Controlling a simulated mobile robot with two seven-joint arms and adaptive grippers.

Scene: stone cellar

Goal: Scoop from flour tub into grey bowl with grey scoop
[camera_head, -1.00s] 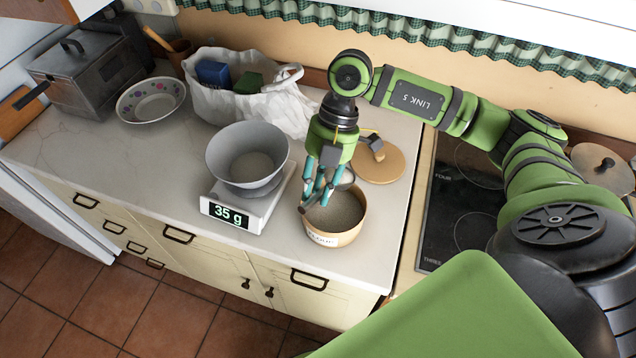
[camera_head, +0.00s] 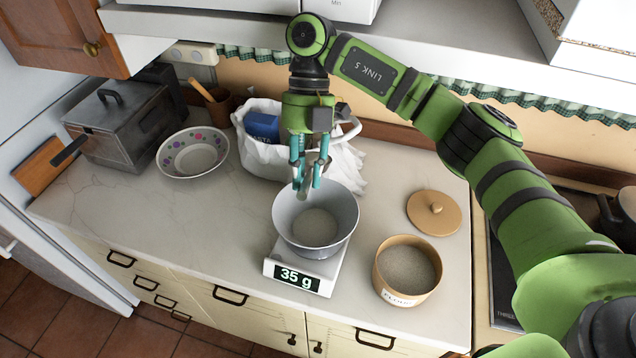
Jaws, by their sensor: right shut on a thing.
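My right gripper (camera_head: 308,182) is shut on the grey scoop (camera_head: 303,192) and hangs at the back left rim of the grey bowl. Only a bit of the handle shows between the fingers; the scoop's cup is hidden, so I cannot tell what it holds. The grey bowl (camera_head: 287,222) stands on a white scale (camera_head: 325,268) that reads 35 g, with some flour in its bottom. The tan flour tub (camera_head: 383,275) stands open to the right, holding greyish flour. My left gripper is not in view.
The tub's round wooden lid (camera_head: 450,215) lies behind the tub. A white bag (camera_head: 262,155) with a blue pasta box (camera_head: 262,126) is behind the bowl. A patterned bowl (camera_head: 168,172) and a metal box with a lid (camera_head: 130,138) stand left. The counter's front left is clear.

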